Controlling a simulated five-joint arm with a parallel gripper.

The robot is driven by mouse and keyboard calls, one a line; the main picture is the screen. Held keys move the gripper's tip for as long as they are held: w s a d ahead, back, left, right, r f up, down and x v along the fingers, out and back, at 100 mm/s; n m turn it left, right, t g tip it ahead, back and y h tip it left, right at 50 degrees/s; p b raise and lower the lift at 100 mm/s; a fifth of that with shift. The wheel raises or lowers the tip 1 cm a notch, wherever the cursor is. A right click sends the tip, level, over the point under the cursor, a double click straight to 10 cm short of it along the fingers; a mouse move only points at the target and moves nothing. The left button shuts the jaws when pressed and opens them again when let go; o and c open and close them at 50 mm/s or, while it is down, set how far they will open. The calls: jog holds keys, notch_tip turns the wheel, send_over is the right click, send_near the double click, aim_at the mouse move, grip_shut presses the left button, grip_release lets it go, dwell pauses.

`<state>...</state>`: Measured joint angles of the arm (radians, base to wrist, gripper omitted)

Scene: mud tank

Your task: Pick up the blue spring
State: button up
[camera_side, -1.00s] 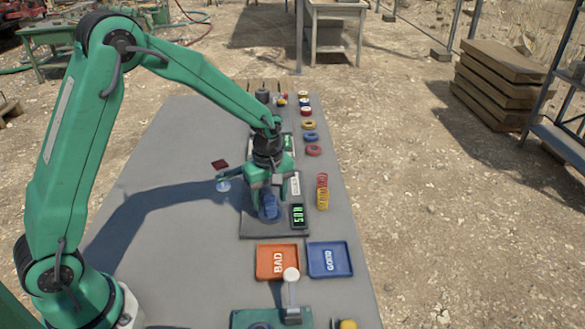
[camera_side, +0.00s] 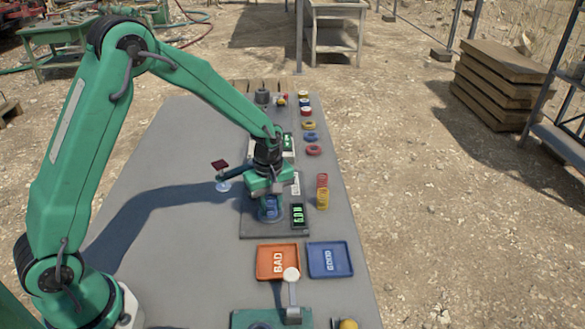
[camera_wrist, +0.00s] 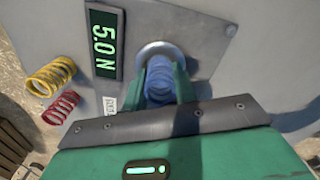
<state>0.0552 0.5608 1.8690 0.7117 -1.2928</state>
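The blue spring (camera_side: 270,208) stands on a grey test plate (camera_side: 252,229), beside a display with green digits (camera_side: 298,214). My gripper (camera_side: 269,197) is directly over it, pointing down. In the wrist view, the blue spring (camera_wrist: 161,78) shows between the two green fingers of my gripper (camera_wrist: 163,75), above a round metal seat (camera_wrist: 152,47). The fingers flank the spring closely. I cannot tell whether they press on it or leave a thin gap. The display (camera_wrist: 104,43) reads 5.0 N in the wrist view.
An orange BAD tray (camera_side: 262,274) and a blue GOOD tray (camera_side: 347,268) lie in front. Several coloured rings line the table's right edge.

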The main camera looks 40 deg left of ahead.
aim_at(271, 202)
jog(key=shift+c, duration=0.6)
jog(key=shift+r, duration=0.8)
notch_tip(271, 202, up, 2)
jog(key=shift+r, duration=0.2)
jog(key=s+d+r, duration=0.6)
jog(key=d+r, duration=0.1)
jog(key=d, duration=0.2)
jog(key=shift+s+d, duration=0.3)
jog(key=shift+d, duration=0.05)
jog(key=shift+d, duration=0.1)
